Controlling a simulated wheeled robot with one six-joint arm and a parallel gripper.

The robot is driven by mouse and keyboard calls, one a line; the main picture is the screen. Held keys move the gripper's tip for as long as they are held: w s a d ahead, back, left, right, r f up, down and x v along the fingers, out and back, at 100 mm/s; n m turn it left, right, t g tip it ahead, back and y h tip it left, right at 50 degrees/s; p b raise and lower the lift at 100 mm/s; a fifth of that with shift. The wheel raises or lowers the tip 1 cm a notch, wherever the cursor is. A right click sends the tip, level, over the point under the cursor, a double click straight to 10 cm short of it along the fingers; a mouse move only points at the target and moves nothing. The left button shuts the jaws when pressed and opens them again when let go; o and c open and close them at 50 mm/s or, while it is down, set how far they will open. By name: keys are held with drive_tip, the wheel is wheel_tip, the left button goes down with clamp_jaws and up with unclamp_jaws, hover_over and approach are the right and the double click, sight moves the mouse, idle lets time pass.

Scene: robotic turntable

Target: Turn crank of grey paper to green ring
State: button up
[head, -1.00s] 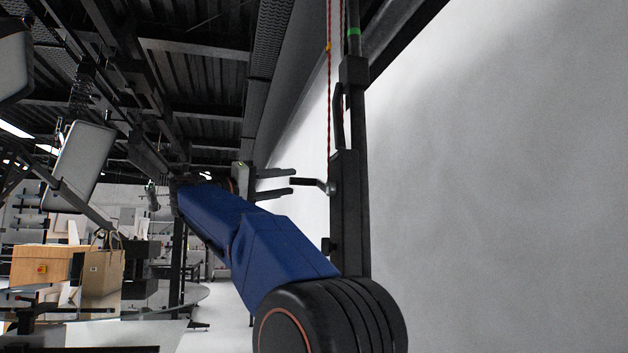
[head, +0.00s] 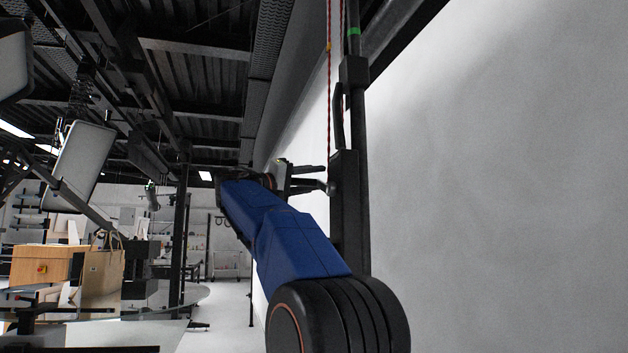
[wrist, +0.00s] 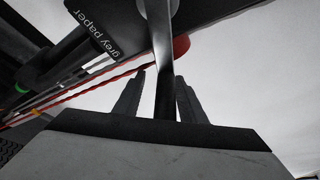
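The grey paper crank shows in the wrist view as a dark bar (wrist: 163,60) running down between my two fingers. The black housing (wrist: 120,22) beside it bears the label "grey paper". In the head view the crank's pivot (head: 331,187) is on the black upright, and my fingers largely hide its handle. My gripper (head: 318,177) is open, its fingers apart, one above the other, on both sides of the handle; it also shows in the wrist view (wrist: 158,97). Contact cannot be told. A green ring (head: 354,31) is high on the black pole; one also shows in the wrist view (wrist: 20,88).
A red and white cord (head: 328,100) with a yellow mark (head: 327,46) hangs left of the pole. A red round part (wrist: 181,46) is behind the crank. The pale backdrop (head: 480,190) stands close at right. A wooden box (head: 40,264) and paper bag (head: 102,268) are far left.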

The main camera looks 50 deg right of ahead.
drive_tip(key=c, duration=0.8)
drive_tip(key=shift+s+r, duration=0.15)
drive_tip(key=shift+r, duration=0.1)
clamp_jaws()
drive_tip(key=o, duration=0.8)
unclamp_jaws()
drive_tip(key=shift+s+a+r, duration=0.1)
drive_tip(key=shift+a, duration=0.05)
drive_tip(key=shift+w+a+f, duration=0.25)
drive_tip(key=shift+w+a, duration=0.05)
drive_tip(key=shift+a, duration=0.15)
drive_tip(key=v, duration=1.6)
drive_tip(key=shift+a, duration=0.2)
drive_tip(key=shift+f, duration=0.15)
